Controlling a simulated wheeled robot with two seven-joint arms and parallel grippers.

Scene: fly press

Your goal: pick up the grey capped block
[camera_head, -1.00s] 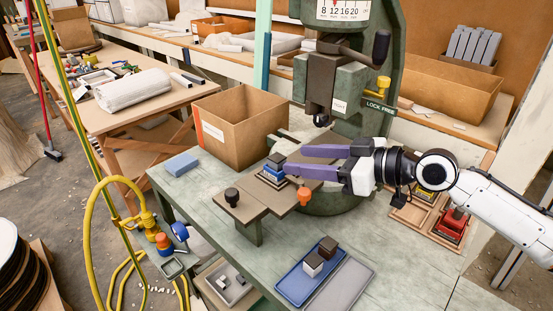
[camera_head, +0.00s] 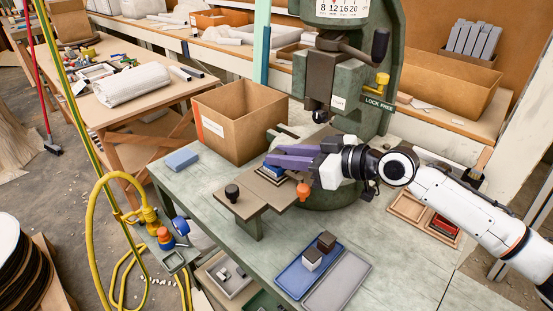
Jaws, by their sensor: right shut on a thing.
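My right gripper (camera_head: 272,160) has purple fingers and comes in from the right, close above the plate. It is shut on this block. My left gripper is not in view. Two other small blocks stand in the blue tray (camera_head: 292,278): a pale one with a dark top (camera_head: 312,261) and a dark brown one (camera_head: 326,241).
The green press (camera_head: 345,90) rises just behind the gripper. A cardboard box (camera_head: 240,125) stands behind the plate. Black (camera_head: 232,193) and orange (camera_head: 304,192) knobs stick up from the plate's front. A grey tray (camera_head: 338,289) and wooden trays (camera_head: 408,207) lie right. A blue block (camera_head: 182,160) lies left.

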